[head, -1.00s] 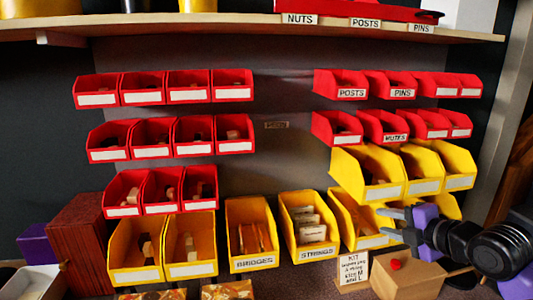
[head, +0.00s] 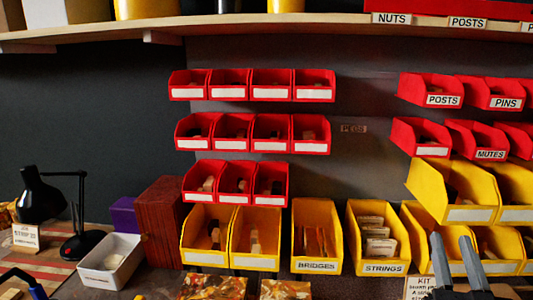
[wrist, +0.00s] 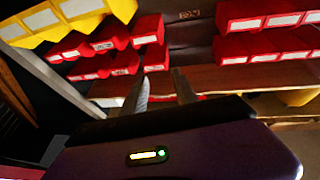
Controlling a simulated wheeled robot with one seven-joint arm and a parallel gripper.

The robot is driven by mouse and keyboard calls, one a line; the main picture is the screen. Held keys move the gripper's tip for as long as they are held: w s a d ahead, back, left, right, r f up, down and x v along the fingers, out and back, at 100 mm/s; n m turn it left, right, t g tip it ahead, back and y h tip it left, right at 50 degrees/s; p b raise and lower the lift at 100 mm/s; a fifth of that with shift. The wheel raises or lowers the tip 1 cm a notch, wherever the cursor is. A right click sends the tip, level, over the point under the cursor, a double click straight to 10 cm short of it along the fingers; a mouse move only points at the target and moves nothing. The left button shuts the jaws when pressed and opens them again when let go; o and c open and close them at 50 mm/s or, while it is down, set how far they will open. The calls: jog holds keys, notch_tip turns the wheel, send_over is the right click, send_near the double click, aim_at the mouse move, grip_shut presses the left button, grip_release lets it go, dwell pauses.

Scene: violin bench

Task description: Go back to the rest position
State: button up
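My gripper (head: 455,242) shows at the lower right of the head view, its two grey fingers pointing up in front of the yellow bins. The fingers are apart with nothing between them. In the wrist view the two fingers (wrist: 160,82) also stand apart and empty, before the bin wall. The rest of my arm is below the head view's edge and hidden. No held object shows in either view.
Red bins (head: 252,133) hang in rows on the wall. The yellow BRIDGES bin (head: 317,266) and STRINGS bin (head: 383,269) are left of my gripper. A KIT card (head: 420,287) is beside it. A white tray (head: 124,268) and black lamp (head: 42,198) stand at left.

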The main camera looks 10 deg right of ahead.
jog(key=s+a+f+n+g+y, duration=0.1)
jog(key=s+a+f, duration=0.4)
jog(key=s, duration=0.5)
jog(key=s+a+f+n+g+y, duration=0.2)
jog(key=s+a+f+y, duration=0.3)
jog(key=s+f, duration=0.4)
jog(key=s+a+f+n+g+y, duration=0.1)
jog(key=s+a+f+g+y, duration=0.1)
jog(key=s+a+f, duration=0.5)
jog(key=s+y, duration=0.1)
jog(key=s, duration=0.3)
jog(key=shift+s+a+n+g, duration=0.15)
jog(key=shift+n+g, duration=0.15)
jog(key=shift+n, duration=0.1)
